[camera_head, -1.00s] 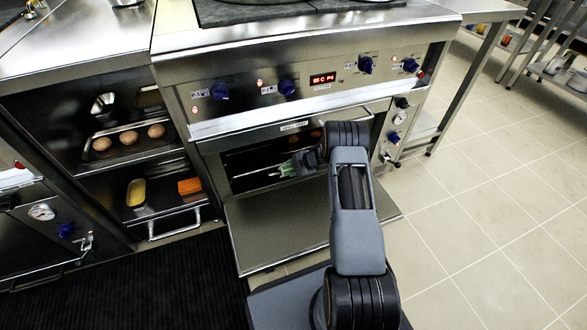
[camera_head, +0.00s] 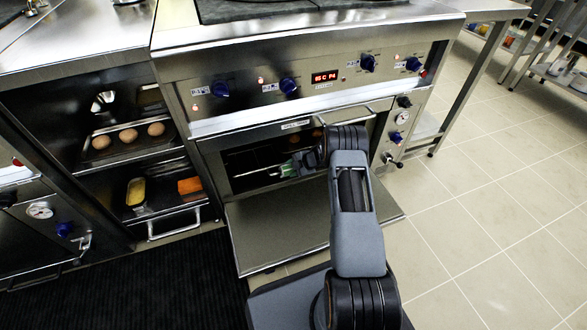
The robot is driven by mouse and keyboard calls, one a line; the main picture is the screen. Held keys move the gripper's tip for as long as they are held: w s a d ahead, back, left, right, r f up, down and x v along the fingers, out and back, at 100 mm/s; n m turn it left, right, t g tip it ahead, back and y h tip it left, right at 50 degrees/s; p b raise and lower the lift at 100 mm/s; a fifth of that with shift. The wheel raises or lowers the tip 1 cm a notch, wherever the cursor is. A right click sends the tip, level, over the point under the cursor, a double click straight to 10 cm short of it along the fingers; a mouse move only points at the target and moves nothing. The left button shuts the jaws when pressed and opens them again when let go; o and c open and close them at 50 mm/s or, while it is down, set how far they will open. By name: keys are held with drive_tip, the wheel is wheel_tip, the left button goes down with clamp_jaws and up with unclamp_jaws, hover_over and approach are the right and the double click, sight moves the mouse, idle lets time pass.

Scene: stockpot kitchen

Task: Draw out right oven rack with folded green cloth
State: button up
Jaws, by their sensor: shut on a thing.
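The right oven (camera_head: 270,238) has its door folded down, and its dark cavity shows above the door. Wire bars of the oven rack (camera_head: 254,173) show inside the opening. The folded green cloth (camera_head: 288,168) is at my gripper (camera_head: 292,167), at the front of the cavity. My gripper is shut on the cloth and mostly hidden by its own wrist. My arm reaches in from the lower right over the open door. I cannot tell from this view whether the cloth touches the rack bar.
The control panel with blue knobs (camera_head: 288,87) overhangs the opening. An open cabinet to the left holds a tray of eggs (camera_head: 128,136) and a lower tray with an orange block (camera_head: 190,187). A black mat (camera_head: 130,285) covers the floor at left. Tiled floor (camera_head: 480,210) at right is clear.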

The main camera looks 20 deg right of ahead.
drive_tip(key=shift+f, duration=0.2)
drive_tip(key=shift+w+f+b, duration=0.6)
drive_tip(key=shift+f+b, duration=0.2)
drive_tip(key=shift+b, duration=0.1)
drive_tip(key=shift+s+r, duration=0.1)
drive_tip(key=shift+s+r+p, duration=0.1)
drive_tip(key=shift+s+p, duration=0.8)
drive_tip(key=shift+s, duration=0.55)
drive_tip(key=shift+s+f+p, duration=0.15)
drive_tip(key=shift+s+p, duration=0.1)
drive_tip(key=shift+s, duration=0.45)
drive_tip(key=shift+s+f+p, duration=0.1)
drive_tip(key=shift+s+p, duration=0.15)
drive_tip(key=shift+s, duration=0.45)
